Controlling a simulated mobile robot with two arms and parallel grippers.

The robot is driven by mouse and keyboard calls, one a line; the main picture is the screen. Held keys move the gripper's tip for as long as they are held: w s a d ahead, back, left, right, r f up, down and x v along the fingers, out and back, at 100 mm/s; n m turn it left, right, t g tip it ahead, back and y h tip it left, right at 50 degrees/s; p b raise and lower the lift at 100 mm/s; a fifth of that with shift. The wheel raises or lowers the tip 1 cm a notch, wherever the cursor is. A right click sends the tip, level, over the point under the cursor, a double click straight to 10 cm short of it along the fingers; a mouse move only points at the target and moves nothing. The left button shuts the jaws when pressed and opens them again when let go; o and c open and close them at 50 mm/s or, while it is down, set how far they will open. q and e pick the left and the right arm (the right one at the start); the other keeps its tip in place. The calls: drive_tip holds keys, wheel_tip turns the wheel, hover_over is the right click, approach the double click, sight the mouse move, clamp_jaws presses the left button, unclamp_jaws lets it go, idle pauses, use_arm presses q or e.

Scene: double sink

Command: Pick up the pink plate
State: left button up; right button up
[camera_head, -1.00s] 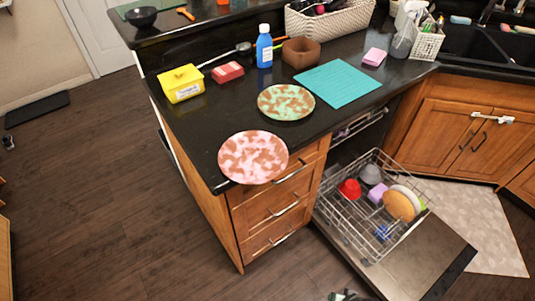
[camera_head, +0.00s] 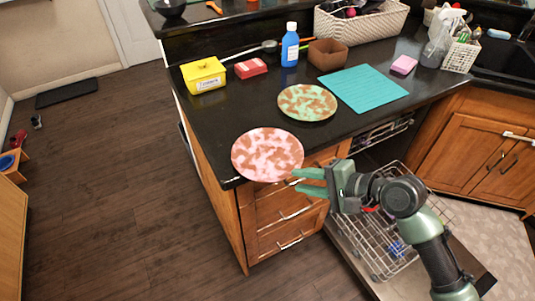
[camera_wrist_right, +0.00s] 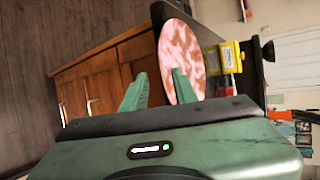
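The pink plate (camera_head: 267,154), mottled pink and brown, lies at the near corner of the black counter, its near-right rim reaching past the counter edge. My right gripper (camera_head: 308,181) is open and empty, just right of the plate's near-right rim, fingers pointing toward it. In the right wrist view the two green fingers (camera_wrist_right: 158,88) are spread apart. The plate (camera_wrist_right: 180,52) shows tilted ahead there, and the right finger overlaps its lower part in the picture. I cannot tell whether they touch. My left gripper is in neither view.
A green and brown plate (camera_head: 307,102) lies behind the pink one, beside a teal mat (camera_head: 362,88). A yellow box (camera_head: 204,75), red sponge (camera_head: 250,68) and blue bottle (camera_head: 290,45) stand farther back. An open dishwasher rack (camera_head: 377,251) lies below my right arm.

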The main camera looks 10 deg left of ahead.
sight(286, 176)
drive_tip(key=x, duration=0.4)
drive_tip(key=shift+w+r+p, duration=0.1)
drive_tip(key=shift+w+p, duration=0.15)
drive_tip(key=shift+p, duration=0.05)
clamp_jaws()
idle(1.1)
